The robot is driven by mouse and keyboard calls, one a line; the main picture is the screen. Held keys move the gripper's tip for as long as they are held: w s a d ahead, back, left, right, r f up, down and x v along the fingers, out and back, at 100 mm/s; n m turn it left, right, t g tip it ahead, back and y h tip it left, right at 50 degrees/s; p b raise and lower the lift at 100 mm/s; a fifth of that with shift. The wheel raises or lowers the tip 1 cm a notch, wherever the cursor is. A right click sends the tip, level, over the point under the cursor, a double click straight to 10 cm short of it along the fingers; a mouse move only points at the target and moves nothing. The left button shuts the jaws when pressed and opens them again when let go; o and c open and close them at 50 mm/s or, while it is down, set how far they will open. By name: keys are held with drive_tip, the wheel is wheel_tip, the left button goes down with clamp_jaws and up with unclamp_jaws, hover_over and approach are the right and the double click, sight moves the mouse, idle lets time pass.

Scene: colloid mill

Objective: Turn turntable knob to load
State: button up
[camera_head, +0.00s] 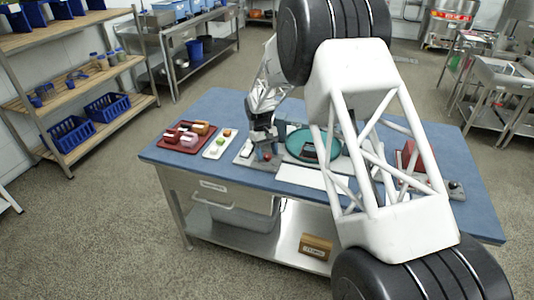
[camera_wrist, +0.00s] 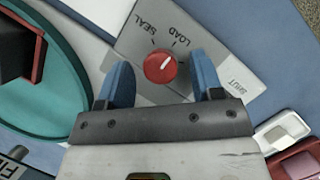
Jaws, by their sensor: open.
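The red turntable knob (camera_wrist: 160,67) sits on a grey plate (camera_wrist: 135,50) lettered SEAL, LOAD and SHUT. Its white pointer line slants toward the upper right in the wrist view, roughly to the LOAD side; I cannot tell its exact setting. My gripper (camera_wrist: 162,78) is open, with a blue finger on either side of the knob and a visible gap on each side. In the head view my gripper (camera_head: 263,138) is over the knob (camera_head: 267,156), which shows as a small red spot. The teal turntable (camera_head: 331,153) is just right of it.
A red tray (camera_head: 168,139) and a white tray (camera_head: 212,154) with small items lie left of the plate. The blue table's front left (camera_head: 225,172) is clear.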

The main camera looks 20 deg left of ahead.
drive_tip(key=v, duration=0.7)
drive_tip(key=shift+r, duration=0.2)
idle(0.4)
drive_tip(key=s+d+r+m+t+y, duration=0.1)
drive_tip(key=s+d+r, duration=0.2)
drive_tip(key=d+r, duration=0.45)
drive_tip(key=s+d+r+m, duration=0.1)
drive_tip(key=s+d+r, duration=0.2)
drive_tip(key=d+r, duration=0.5)
drive_tip(key=s+d+r+m+t+y, duration=0.1)
drive_tip(key=s+d+r, duration=0.3)
drive_tip(key=s+d, duration=0.3)
drive_tip(key=s+d+r+m+t, duration=0.15)
drive_tip(key=s+d+r, duration=0.3)
drive_tip(key=d, duration=0.45)
drive_tip(key=s+d+m, duration=0.1)
drive_tip(key=s+d, duration=0.4)
drive_tip(key=s, duration=0.5)
drive_tip(key=s+d+f+m+t, duration=0.1)
drive_tip(key=s+d+m, duration=0.1)
drive_tip(key=s+d, duration=0.4)
drive_tip(key=s+d+f+m+t+y, duration=0.1)
drive_tip(key=s+d, duration=0.4)
drive_tip(key=s, duration=1)
drive_tip(key=shift+d+m, duration=0.35)
